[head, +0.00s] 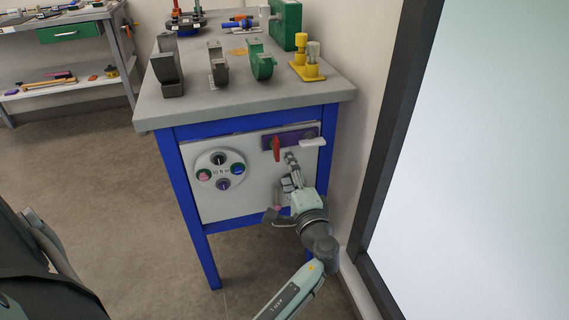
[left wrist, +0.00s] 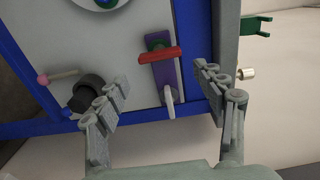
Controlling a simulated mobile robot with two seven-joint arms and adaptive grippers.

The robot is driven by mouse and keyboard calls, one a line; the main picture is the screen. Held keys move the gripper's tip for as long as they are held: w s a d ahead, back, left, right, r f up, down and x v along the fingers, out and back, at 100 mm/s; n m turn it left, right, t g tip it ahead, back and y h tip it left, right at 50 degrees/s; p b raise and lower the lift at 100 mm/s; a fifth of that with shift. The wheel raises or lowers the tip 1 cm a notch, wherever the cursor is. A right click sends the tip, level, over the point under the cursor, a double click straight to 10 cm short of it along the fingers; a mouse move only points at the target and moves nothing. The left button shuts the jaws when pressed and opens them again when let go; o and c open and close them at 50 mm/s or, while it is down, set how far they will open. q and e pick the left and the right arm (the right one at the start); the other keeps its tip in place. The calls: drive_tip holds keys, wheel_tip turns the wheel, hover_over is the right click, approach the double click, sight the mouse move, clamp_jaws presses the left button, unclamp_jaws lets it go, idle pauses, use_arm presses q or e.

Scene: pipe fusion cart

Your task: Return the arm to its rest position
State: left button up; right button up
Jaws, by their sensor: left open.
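My left gripper (head: 288,172) is in front of the cart's front panel, at its right side in the head view. In the left wrist view the two fingers of this gripper (left wrist: 161,78) are spread apart with nothing between them. Beyond them is a purple plate (left wrist: 163,75) with a red handle (left wrist: 158,54) and a pale lever (left wrist: 169,97). The red handle (head: 276,148) and the pale lever (head: 313,142) also show in the head view, just above the gripper. Whether a finger touches the panel cannot be told. My right gripper is not in view.
The blue-framed cart has a grey top (head: 215,106) with clamps and yellow fittings (head: 306,70). A round dial plate (head: 220,170) is left of the gripper. A pink-tipped handle (left wrist: 43,79) sticks out low on the panel. A wall and dark-framed pane are close on the right.

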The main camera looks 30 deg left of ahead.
sight(279, 152)
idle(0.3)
use_arm(q)
drive_tip(key=x, duration=0.7)
drive_tip(key=shift+w+a, duration=0.25)
drive_tip(key=shift+d+n, duration=0.1)
drive_tip(key=shift+n, duration=0.2)
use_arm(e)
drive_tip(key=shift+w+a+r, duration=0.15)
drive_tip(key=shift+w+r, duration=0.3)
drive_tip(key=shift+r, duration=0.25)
use_arm(q)
drive_tip(key=shift+s, duration=0.1)
